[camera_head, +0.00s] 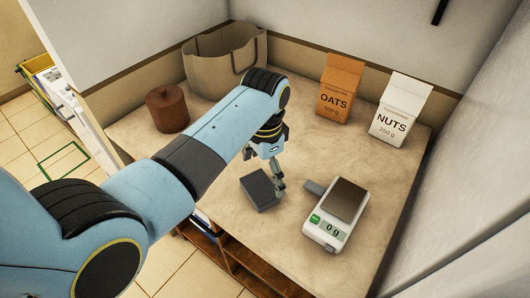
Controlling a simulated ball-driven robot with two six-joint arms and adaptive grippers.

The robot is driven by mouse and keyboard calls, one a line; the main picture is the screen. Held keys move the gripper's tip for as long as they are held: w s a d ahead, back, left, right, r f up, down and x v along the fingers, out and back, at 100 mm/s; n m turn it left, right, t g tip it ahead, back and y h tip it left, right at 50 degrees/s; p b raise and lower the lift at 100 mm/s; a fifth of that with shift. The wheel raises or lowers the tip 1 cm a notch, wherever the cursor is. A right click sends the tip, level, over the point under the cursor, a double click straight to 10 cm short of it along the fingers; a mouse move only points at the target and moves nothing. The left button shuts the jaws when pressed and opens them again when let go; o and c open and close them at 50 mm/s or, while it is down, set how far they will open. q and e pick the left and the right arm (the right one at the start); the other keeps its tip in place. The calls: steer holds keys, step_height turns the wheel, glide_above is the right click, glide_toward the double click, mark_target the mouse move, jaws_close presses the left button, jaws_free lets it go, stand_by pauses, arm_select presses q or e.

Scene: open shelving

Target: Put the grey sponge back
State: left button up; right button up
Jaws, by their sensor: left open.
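A dark grey block that looks like the grey sponge (257,192) lies on the shelf top, near its front edge. My left gripper (278,186) reaches down at the block's right side, its fingers pointing at the shelf top. The gripper is open; one finger shows clearly beside the block, and I cannot tell whether it touches it. The arm and wrist partly cover the area behind the block. My right gripper is not in view.
A white scale (327,236) reading 0 g stands to the right, with a small flat grey piece (314,187) at its left. Behind are an oats box (341,87), a nuts box (399,111), a beige bag (212,72) and a brown lidded pot (167,110).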

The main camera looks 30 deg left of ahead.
mark_target(265, 185)
arm_select(q)
step_height(265, 185, up, 8)
steer(key=shift+f, duration=0.15)
steer(key=shift+s, duration=0.1)
stand_by(0.4)
